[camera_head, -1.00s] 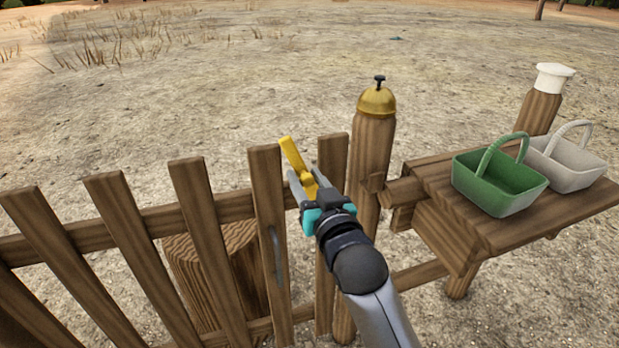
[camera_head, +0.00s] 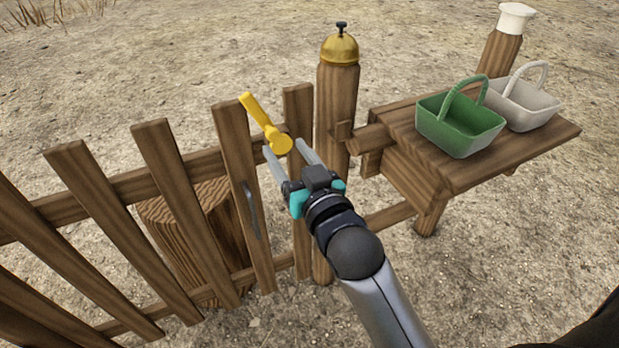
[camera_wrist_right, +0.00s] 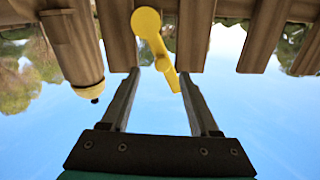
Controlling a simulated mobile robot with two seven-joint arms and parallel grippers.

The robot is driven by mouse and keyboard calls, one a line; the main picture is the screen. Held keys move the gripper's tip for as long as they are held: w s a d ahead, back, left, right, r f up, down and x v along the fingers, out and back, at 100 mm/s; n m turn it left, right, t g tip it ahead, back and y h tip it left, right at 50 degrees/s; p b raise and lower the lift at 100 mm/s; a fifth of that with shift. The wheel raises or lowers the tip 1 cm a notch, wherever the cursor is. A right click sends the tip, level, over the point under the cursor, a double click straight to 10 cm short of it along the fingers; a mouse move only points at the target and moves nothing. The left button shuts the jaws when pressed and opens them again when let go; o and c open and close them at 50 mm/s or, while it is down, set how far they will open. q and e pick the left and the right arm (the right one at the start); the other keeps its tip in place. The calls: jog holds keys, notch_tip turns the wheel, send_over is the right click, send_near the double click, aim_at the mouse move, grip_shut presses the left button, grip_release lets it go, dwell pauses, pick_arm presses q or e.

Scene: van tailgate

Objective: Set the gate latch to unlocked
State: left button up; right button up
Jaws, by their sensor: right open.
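The yellow gate latch (camera_head: 262,120) is a lever with a round hub on the wooden gate (camera_head: 165,180). In the head view its arm points up and left from the hub. My right gripper (camera_head: 285,145) is open, with its fingertips close to the hub. In the right wrist view the latch (camera_wrist_right: 148,28) shows between the two open fingers (camera_wrist_right: 160,82), its arm reaching between them. I cannot tell whether a finger touches it. A grey handle (camera_head: 252,208) is on the gate below the latch. My left gripper is not in view.
A post with a brass bell (camera_head: 340,48) stands just right of the gripper. A wooden table (camera_head: 545,130) at the right holds a green basket (camera_head: 460,125) and a white basket (camera_head: 525,100). A stump (camera_head: 165,215) is behind the gate. Open ground lies beyond.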

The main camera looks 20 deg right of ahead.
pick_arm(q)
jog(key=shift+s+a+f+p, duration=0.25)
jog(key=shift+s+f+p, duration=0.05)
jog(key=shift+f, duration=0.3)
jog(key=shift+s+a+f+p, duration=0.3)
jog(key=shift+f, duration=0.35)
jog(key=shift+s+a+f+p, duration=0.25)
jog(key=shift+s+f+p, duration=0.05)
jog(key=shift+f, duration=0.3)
pick_arm(e)
jog(key=s, duration=0.8)
jog(key=shift+s, duration=0.4)
jog(key=shift+d, duration=0.1)
